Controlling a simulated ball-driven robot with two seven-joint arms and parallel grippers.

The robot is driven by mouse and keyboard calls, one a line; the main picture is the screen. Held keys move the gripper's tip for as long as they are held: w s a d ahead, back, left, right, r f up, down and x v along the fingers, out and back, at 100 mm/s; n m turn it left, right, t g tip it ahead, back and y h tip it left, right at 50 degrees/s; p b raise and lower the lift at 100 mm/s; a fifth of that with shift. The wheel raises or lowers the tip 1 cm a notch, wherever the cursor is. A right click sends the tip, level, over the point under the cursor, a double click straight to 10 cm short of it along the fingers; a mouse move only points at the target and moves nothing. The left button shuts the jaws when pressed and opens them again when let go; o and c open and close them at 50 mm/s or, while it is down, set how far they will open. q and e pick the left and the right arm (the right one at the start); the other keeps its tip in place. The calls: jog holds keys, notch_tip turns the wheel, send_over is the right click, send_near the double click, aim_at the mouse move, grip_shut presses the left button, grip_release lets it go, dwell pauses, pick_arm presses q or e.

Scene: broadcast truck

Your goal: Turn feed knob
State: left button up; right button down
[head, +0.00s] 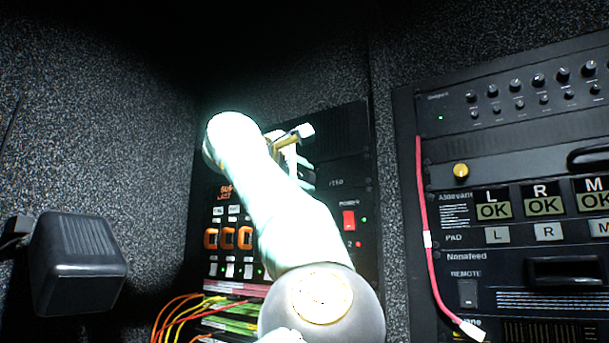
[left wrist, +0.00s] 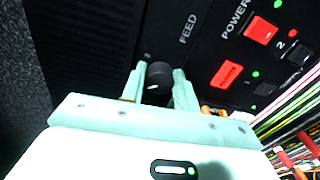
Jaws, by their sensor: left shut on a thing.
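The feed knob (left wrist: 158,78) is a dark round knob on a black panel, beside the printed word FEED in the left wrist view. My left gripper (left wrist: 158,72) has its two pale fingers on either side of the knob and is shut on it. In the head view my left gripper (head: 294,143) is at the upper part of the rack panel. There my arm and gripper hide the knob and part of the panel. My right gripper is in neither view.
A red power switch (head: 349,220) sits close below the FEED label, and another red switch (left wrist: 227,74) is near the fingers. Coloured cables (head: 180,312) hang at lower left. A second rack with a yellow knob (head: 461,170) and a red cable (head: 424,205) stands at right.

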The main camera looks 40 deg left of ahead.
pick_arm(q)
jog(key=shift+f, duration=0.1)
dwell(0.4)
jog(key=o, duration=1)
jog(key=shift+a, duration=0.1)
jog(key=shift+s, duration=0.15)
jog(key=shift+s+b, duration=0.4)
jog(key=shift+s, duration=0.1)
jog(key=s+b, duration=0.1)
jog(key=s, duration=0.4)
jog(key=s+d+b, duration=0.1)
jog(key=s+b, duration=0.1)
jog(key=s, duration=0.3)
jog(key=s+b, duration=0.2)
jog(key=s, duration=0.3)
jog(key=shift+s+d+r, duration=0.15)
jog(key=shift+d+r, duration=0.15)
jog(key=shift+d, duration=0.1)
